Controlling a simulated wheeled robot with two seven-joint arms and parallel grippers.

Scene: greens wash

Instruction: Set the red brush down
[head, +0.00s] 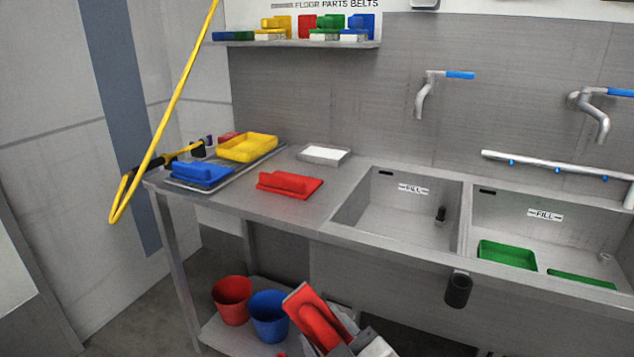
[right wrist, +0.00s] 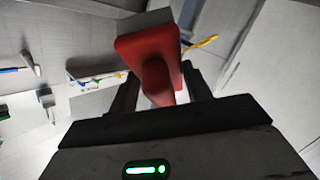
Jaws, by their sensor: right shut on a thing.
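My right gripper (right wrist: 160,88) is shut on the handle of a red brush (right wrist: 142,47) with a grey underside. In the head view that held brush (head: 308,312) is low at the bottom centre, in front of the counter and below its top. A second red brush (head: 290,184) lies flat on the steel counter (head: 240,206), left of the sinks, handle up. My left gripper does not show in either view.
A tray with a blue brush (head: 202,173) and a yellow tub (head: 247,147) is at the counter's left. A white-topped block (head: 323,154) lies behind the second red brush. Red (head: 232,299) and blue (head: 269,315) buckets stand on the lower shelf. Sinks (head: 398,212) are right.

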